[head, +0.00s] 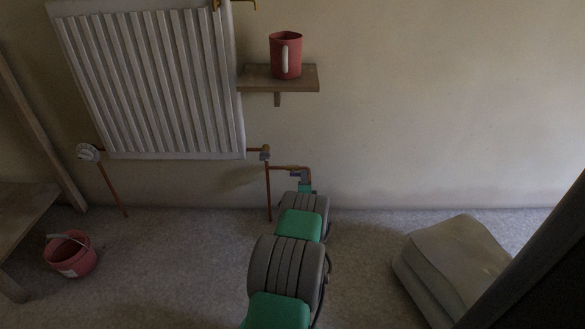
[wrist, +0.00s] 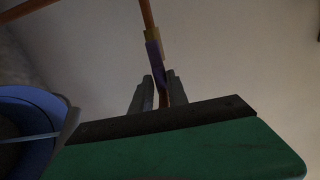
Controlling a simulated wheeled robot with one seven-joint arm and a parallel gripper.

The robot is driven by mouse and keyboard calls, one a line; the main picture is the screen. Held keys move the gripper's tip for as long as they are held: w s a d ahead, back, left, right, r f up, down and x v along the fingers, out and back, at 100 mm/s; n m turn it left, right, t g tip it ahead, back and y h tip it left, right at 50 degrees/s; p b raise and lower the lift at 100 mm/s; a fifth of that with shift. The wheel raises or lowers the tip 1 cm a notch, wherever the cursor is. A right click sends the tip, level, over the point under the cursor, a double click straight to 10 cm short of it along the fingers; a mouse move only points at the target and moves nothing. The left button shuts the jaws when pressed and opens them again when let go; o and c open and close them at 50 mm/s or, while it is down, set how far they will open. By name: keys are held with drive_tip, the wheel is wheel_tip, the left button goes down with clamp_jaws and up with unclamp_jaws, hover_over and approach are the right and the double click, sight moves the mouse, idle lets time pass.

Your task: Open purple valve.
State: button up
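The purple valve (wrist: 153,58) shows in the wrist view as a narrow purple piece just below a brass-coloured fitting (wrist: 152,36) on a copper pipe (wrist: 147,12). My gripper (wrist: 160,78) has its two grey fingers on either side of the lower end of this piece, with a narrow gap between them. An orange-brown strip shows in that gap. I cannot tell whether the fingers touch the valve.
A white radiator (head: 150,85) hangs on the wall. A shelf (head: 300,77) holds a red mug (head: 286,55). A pink bucket (head: 72,256) stands at left, and a pale padded block (head: 455,265) lies at right. A blue container (wrist: 30,125) is at left in the wrist view.

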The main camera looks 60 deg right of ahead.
drive_tip(key=shift+o, duration=0.8)
drive_tip(key=shift+s+f, duration=0.1)
drive_tip(key=shift+s, duration=0.05)
drive_tip(key=p+v, duration=0.1)
drive_tip(key=v, duration=1)
drive_tip(key=shift+a, duration=0.45)
